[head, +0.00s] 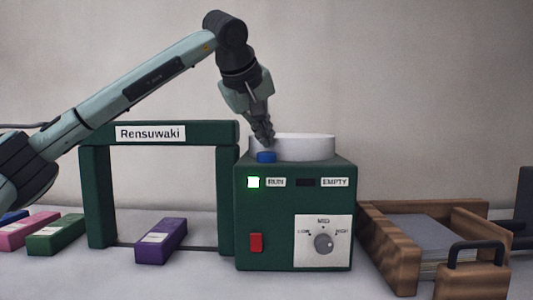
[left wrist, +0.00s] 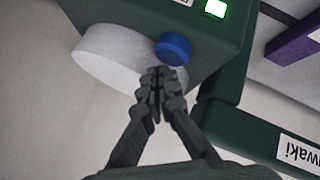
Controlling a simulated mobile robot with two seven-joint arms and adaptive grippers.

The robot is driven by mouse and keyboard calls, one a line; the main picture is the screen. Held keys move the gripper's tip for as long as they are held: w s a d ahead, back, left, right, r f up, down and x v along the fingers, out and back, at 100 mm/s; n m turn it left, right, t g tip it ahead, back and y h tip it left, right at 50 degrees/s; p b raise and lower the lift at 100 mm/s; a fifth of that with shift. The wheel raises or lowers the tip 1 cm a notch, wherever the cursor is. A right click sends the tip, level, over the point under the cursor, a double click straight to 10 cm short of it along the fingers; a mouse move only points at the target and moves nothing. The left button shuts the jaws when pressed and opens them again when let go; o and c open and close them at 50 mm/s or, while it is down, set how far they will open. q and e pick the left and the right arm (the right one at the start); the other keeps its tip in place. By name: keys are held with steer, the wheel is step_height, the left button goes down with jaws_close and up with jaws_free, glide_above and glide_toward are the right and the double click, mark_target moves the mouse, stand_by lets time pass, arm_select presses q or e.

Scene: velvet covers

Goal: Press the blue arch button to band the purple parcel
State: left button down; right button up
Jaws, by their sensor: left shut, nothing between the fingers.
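The blue button (head: 266,157) sits on top of the green machine box (head: 285,230), in front of a white round drum. It also shows in the left wrist view (left wrist: 173,48). My left gripper (head: 265,140) is shut and empty, with its fingertips just above and behind the button in the head view. In the left wrist view the fingertips (left wrist: 160,75) point at the button's near side; I cannot tell whether they touch it. The purple parcel (head: 161,241) lies under the green arch (head: 160,132) labelled Rensuwaki. My right gripper is not in view.
A white drum (head: 305,147) stands on the box. The box front has a lit RUN lamp (head: 253,182), a dark EMPTY lamp, a red switch (head: 256,243) and a dial (head: 323,242). Pink and green parcels (head: 56,235) lie left of the arch. A wooden tray (head: 390,247) stands right.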

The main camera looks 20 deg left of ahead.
mark_target(265, 153)
arm_select(q)
steer(key=shift+f, duration=0.85)
stand_by(0.7)
steer(key=shift+r, duration=0.15)
steer(key=shift+r+p, duration=0.7)
steer(key=shift+r, duration=0.15)
step_height(265, 153, up, 5)
steer(key=p, duration=0.5)
stand_by(0.5)
